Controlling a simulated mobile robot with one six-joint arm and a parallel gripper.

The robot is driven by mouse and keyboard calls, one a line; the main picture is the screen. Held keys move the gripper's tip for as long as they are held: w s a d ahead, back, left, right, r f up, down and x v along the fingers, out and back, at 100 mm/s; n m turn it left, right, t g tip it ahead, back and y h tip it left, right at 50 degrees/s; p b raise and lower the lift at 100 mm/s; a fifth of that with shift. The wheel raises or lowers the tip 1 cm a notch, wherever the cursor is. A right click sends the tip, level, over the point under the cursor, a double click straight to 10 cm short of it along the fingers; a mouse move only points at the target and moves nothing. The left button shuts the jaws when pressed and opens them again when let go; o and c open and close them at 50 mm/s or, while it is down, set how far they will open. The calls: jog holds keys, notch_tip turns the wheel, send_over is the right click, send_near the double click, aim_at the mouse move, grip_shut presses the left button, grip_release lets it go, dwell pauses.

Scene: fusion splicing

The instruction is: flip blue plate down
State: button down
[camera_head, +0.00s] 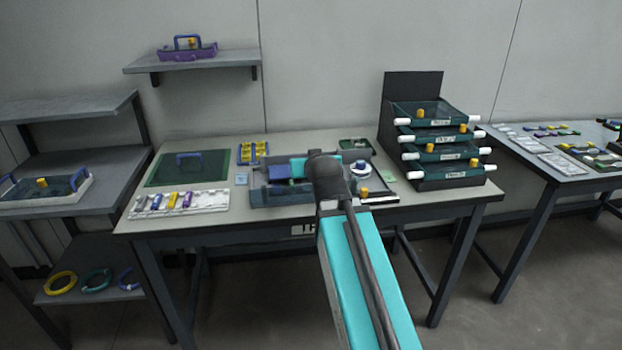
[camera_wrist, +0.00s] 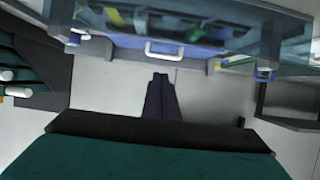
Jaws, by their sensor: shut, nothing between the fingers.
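The blue plate (camera_head: 279,172) is a small blue piece on the left part of a dark splicing unit (camera_head: 262,192) on the middle table, beside a teal part (camera_head: 300,168). In the head view my arm covers part of the unit and hides my gripper. In the wrist view my gripper (camera_wrist: 161,78) is shut, its two dark fingers together and empty. Its tips point toward a blue panel (camera_wrist: 195,50) with a white handle (camera_wrist: 165,48). I cannot tell whether this panel is the blue plate, or whether the fingers touch it.
A rack of drawers (camera_head: 440,180) with white-ended handles stands right of the unit. A dark green mat (camera_head: 160,178) and a white tray (camera_head: 205,207) with coloured pieces lie left. A yellow rack (camera_head: 262,148) is behind. A white reel (camera_head: 361,169) sits at the unit's right.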

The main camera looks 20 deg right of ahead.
jog(key=shift+s+a+f+b, duration=0.15)
jog(key=shift+s+b, duration=0.35)
jog(key=shift+b, duration=1.6)
jog(key=shift+s+a+f+b, duration=0.1)
jog(key=shift+s+b, duration=0.4)
jog(key=shift+b, duration=1.55)
jog(key=shift+s+a+b, duration=0.15)
jog(key=shift+s+b, duration=0.7)
jog(key=shift+s, duration=0.3)
jog(key=shift+s, duration=0.15)
